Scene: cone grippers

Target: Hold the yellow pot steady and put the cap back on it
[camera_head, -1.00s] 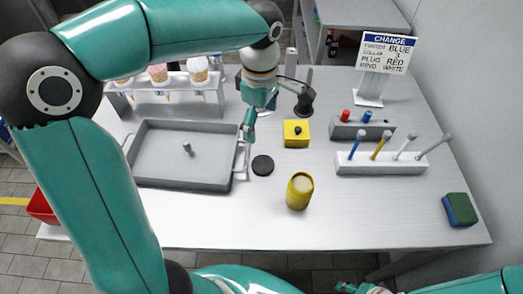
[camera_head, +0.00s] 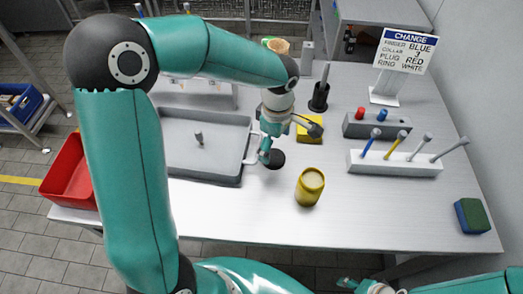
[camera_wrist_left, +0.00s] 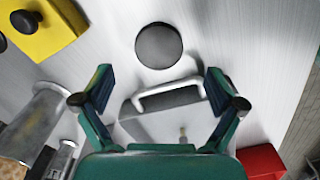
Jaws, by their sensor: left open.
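The yellow pot (camera_head: 310,187) stands upright and open on the table, with pale contents at its top. The round dark cap (camera_head: 277,160) lies flat on the table to the left of the pot. My left gripper (camera_head: 265,155) is open and empty beside the cap, partly overlapping it in the head view. In the left wrist view the cap (camera_wrist_left: 159,45) lies just beyond the two spread fingers of the gripper (camera_wrist_left: 158,88). My right gripper (camera_head: 362,286) shows only in part at the bottom edge, away from the pot; its jaws are unclear.
A grey tray (camera_head: 205,178) lies left of the cap. A yellow block with a black knob (camera_wrist_left: 48,28) stands behind. A white rack (camera_head: 395,165) with several rods and a blue-green sponge (camera_head: 472,216) are at the right. The table in front of the pot is clear.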

